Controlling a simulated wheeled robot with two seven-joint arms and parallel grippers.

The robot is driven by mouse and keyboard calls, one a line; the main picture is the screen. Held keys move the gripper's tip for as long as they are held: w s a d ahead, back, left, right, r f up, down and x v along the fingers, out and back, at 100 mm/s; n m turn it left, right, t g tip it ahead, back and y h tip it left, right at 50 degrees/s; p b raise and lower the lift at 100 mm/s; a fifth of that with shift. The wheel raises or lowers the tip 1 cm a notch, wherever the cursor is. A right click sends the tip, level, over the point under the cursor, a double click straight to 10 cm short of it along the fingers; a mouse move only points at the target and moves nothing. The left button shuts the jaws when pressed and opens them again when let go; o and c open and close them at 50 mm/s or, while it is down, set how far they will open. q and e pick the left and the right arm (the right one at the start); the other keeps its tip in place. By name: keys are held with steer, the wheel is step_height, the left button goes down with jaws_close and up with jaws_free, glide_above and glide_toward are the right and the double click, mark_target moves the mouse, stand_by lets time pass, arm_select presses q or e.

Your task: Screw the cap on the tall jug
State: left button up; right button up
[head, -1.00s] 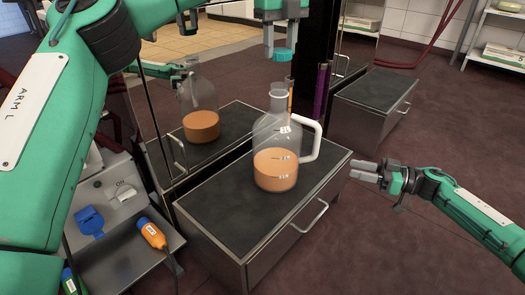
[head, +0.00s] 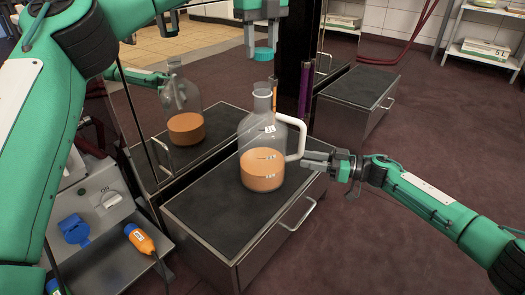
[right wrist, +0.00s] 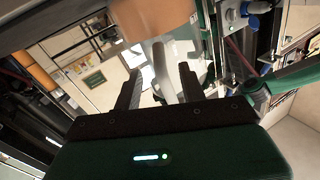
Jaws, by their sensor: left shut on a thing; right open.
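The tall clear jug (head: 258,140) stands upright on the dark top of a low cabinet, partly filled with orange liquid (head: 262,170). Its neck (head: 262,100) is open at the top, and its white handle (head: 300,140) faces right. My left gripper (head: 264,44) points down and is shut on the teal cap (head: 264,54), holding it above the neck with a gap between. My right gripper (head: 312,161) is open at the handle's lower part. In the right wrist view, the pale handle (right wrist: 163,72) shows between the fingers (right wrist: 160,85), beneath the orange liquid (right wrist: 153,18).
The cabinet (head: 200,228) has a front drawer handle. A reflective panel at its left mirrors the jug and arm. Dark posts rise behind the jug. A grey device with a blue part (head: 74,229) and an orange plug (head: 141,239) sits lower left.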

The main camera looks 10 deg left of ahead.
steer(key=shift+a, duration=1.25)
steer(key=shift+c, duration=0.2)
jaws_close()
arm_select(q)
steer(key=shift+f, duration=2.5)
